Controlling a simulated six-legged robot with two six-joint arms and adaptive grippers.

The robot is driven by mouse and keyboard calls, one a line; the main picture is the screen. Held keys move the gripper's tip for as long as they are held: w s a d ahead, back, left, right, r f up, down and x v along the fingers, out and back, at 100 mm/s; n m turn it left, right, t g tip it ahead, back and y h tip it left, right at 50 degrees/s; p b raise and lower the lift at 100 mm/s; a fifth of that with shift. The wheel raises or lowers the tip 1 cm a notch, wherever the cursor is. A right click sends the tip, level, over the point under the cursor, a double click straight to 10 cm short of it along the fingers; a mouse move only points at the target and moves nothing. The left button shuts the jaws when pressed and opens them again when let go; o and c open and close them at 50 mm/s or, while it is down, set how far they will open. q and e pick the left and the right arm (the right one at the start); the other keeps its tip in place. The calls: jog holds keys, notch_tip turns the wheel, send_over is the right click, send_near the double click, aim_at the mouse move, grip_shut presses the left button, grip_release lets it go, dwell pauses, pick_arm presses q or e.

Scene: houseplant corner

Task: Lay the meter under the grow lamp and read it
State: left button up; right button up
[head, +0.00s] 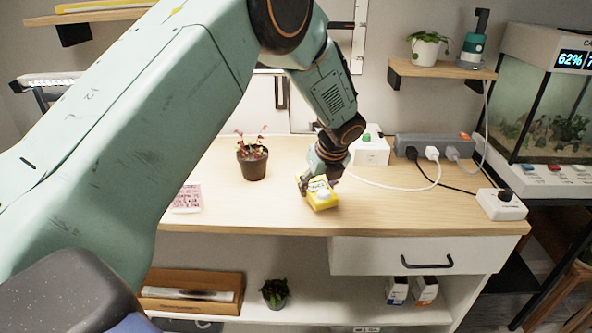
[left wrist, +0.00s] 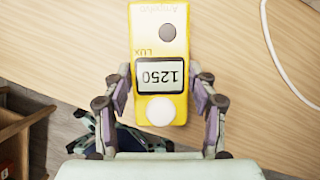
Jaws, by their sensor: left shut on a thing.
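The meter (head: 322,197) is a yellow handheld device marked LUX. In the left wrist view the meter (left wrist: 160,50) has a grey display reading 1250, upside down there, a dark round button and a white dome. My left gripper (head: 320,182) is shut on the meter near the front of the wooden worktop (head: 400,205). The gripper's fingers (left wrist: 160,105) lie along both sides of the meter. I cannot tell whether the meter touches the worktop. The grow lamp is not clearly identifiable in these views. My right gripper is not in view.
A potted red-leaved plant (head: 253,160) and a pink card (head: 187,198) are left of the meter. A white box (head: 370,150), a power strip (head: 432,145) and a white dial box (head: 501,204) stand to the right. A white cable (head: 400,187) crosses the worktop.

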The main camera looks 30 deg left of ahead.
pick_arm(q)
jog(key=w+a, duration=0.1)
jog(key=a, duration=0.1)
jog(key=w+a, duration=0.2)
jog(key=shift+w+a, duration=0.1)
jog(key=shift+a, duration=0.25)
jog(key=shift+w+a+r+b, duration=0.15)
jog(key=shift+w+a+b, duration=0.2)
jog(key=shift+a, duration=0.05)
jog(key=w+a, duration=0.2)
jog(key=a, duration=0.1)
jog(key=shift+f, duration=0.2)
jog(key=shift+w+a+r+b, duration=0.1)
jog(key=shift+w+a+b, duration=0.15)
jog(key=shift+a+b, duration=0.1)
jog(key=shift+d+f, duration=0.1)
jog(key=shift+f, duration=0.7)
jog(key=shift+s, duration=0.1)
jog(key=o, duration=1.3)
jog(key=shift+f, duration=0.15)
